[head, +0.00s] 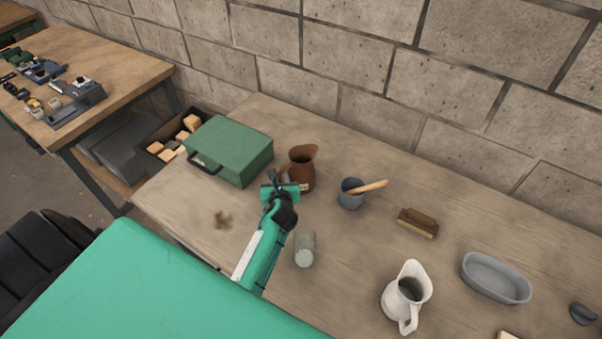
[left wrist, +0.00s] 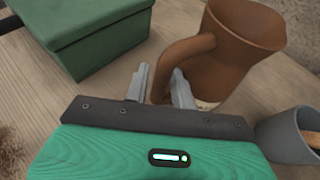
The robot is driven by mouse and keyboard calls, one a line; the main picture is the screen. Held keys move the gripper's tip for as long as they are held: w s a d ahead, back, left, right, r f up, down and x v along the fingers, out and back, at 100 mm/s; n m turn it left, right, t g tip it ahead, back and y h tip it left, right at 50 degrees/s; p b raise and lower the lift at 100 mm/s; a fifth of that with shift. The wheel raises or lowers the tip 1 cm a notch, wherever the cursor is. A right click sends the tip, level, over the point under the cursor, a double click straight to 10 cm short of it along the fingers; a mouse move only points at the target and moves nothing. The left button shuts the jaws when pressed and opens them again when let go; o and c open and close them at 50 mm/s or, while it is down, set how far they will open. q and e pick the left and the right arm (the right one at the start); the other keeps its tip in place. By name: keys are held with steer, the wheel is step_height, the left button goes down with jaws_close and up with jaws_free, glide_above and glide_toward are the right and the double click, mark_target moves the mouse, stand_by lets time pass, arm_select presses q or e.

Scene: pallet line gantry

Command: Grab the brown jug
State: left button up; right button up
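The brown jug (head: 303,168) stands upright on the wooden table, beside the green case. In the left wrist view the jug (left wrist: 238,55) is at the upper right, with its handle (left wrist: 168,68) towards my left gripper. My left gripper (head: 281,181) is at the handle side of the jug. Its two fingers (left wrist: 160,86) are apart, with the lower part of the handle between them. A gap shows between the left finger and the handle. Whether the right finger touches the handle, I cannot tell. My right gripper is not in view.
A green case (head: 232,149) stands left of the jug. A grey mortar (head: 351,194) with a wooden pestle is to its right. A glass (head: 305,249), a brush (head: 418,222), a white pitcher (head: 406,295) and a grey dish (head: 496,277) stand farther off. A brick wall closes the back.

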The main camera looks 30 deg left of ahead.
arm_select(q)
jaws_close()
steer(key=shift+r, duration=0.25)
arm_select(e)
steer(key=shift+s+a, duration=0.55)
